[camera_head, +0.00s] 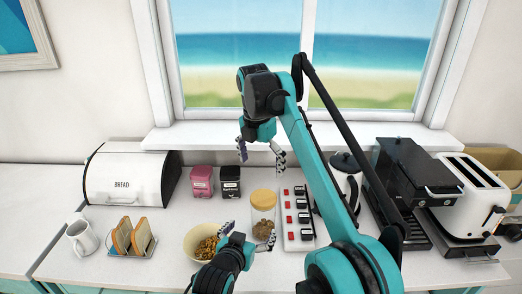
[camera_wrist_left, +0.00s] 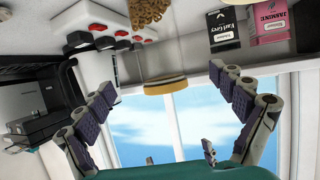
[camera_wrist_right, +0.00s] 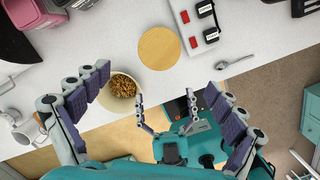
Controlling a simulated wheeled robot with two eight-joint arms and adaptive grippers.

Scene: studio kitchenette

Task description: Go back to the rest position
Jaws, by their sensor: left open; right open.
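My left gripper (camera_head: 249,236) is open and empty, low over the counter between the cereal bowl (camera_head: 198,240) and the front of the glass jar (camera_head: 263,215). My right gripper (camera_head: 261,155) is open and empty, pointing down above the jar. In the left wrist view, the fingers of my left gripper (camera_wrist_left: 168,100) stand apart with the jar's lid (camera_wrist_left: 168,86) beyond them. In the right wrist view, the fingers of my right gripper (camera_wrist_right: 160,92) are spread, the round jar lid (camera_wrist_right: 159,48) shows from above and my left gripper lies below.
A bread box (camera_head: 130,178), toast rack (camera_head: 133,240) and mug (camera_head: 82,238) stand left. Pink (camera_head: 202,181) and black (camera_head: 230,182) tea tins are behind.

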